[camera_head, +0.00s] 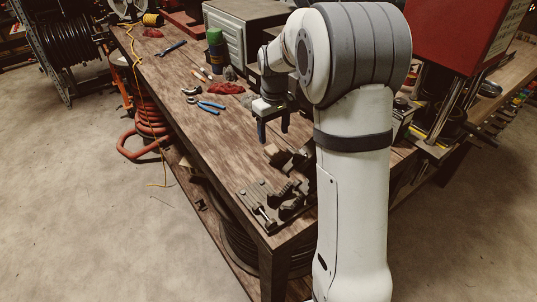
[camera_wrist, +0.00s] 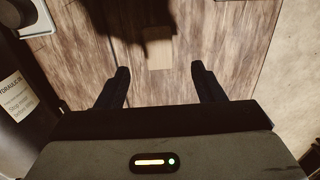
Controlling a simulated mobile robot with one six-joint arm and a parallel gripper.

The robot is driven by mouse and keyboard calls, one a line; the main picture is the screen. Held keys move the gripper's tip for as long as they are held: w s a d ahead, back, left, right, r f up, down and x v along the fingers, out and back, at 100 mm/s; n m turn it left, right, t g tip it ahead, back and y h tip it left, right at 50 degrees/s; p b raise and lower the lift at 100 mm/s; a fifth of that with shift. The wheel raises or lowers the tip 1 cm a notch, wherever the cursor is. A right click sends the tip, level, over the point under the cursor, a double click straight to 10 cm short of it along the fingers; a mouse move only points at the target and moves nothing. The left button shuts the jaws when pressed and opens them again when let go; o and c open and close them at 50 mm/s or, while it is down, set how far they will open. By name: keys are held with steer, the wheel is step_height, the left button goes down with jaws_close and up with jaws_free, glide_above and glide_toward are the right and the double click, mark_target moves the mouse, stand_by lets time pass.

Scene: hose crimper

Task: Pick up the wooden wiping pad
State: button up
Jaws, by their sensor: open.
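A small, light tan rectangular block, which looks like the wooden wiping pad (camera_wrist: 159,58), lies on the wooden workbench (camera_head: 218,150) in the wrist view. A dark shadow covers the area at its far end. My gripper (camera_wrist: 160,70) is open and empty above the bench, its two dark fingers spread to the left and right of the pad in that view. In the head view my gripper (camera_head: 273,130) points down over the bench. I cannot make out the pad there.
Blue-handled pliers (camera_head: 211,107), a red rag (camera_head: 226,88) and a green-and-blue can (camera_head: 216,45) lie or stand left of my gripper. Dark metal clamp parts (camera_head: 285,195) sit at the near bench corner. A red machine (camera_head: 462,35) stands at the right.

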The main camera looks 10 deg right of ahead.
mark_target(274, 150)
step_height(274, 150, down, 7)
steer(key=shift+r+p, duration=0.1)
steer(key=shift+p, duration=0.5)
steer(key=shift+c, duration=0.5)
steer(key=c, duration=1.1)
